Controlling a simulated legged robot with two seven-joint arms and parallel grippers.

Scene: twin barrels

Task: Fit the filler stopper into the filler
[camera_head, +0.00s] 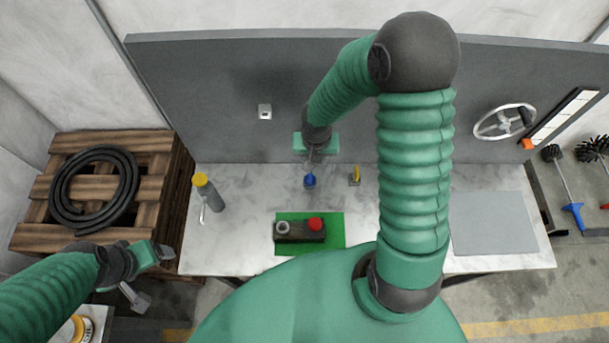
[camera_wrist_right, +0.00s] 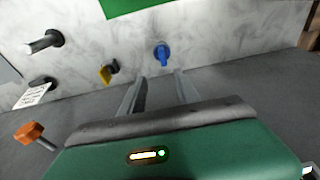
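A dark block (camera_head: 300,230) with a grey ring-shaped opening (camera_head: 282,227) on its left and a red cap (camera_head: 315,224) on its right lies on a green mat (camera_head: 335,240). A small blue piece (camera_head: 310,180) stands on the bench behind it; it also shows in the right wrist view (camera_wrist_right: 162,55). I cannot tell for sure which piece is the filler stopper. My right gripper (camera_head: 311,163) is open and empty; in the wrist view its fingers (camera_wrist_right: 160,85) point toward the blue piece, apart from it. My left gripper (camera_head: 165,252) is by the bench's left edge; its opening is unclear.
A small yellow piece (camera_head: 355,176) stands right of the blue one. A grey panel (camera_head: 220,90) rises behind. A grey sheet (camera_head: 492,222) covers the right end. My right arm hides part of the bench.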

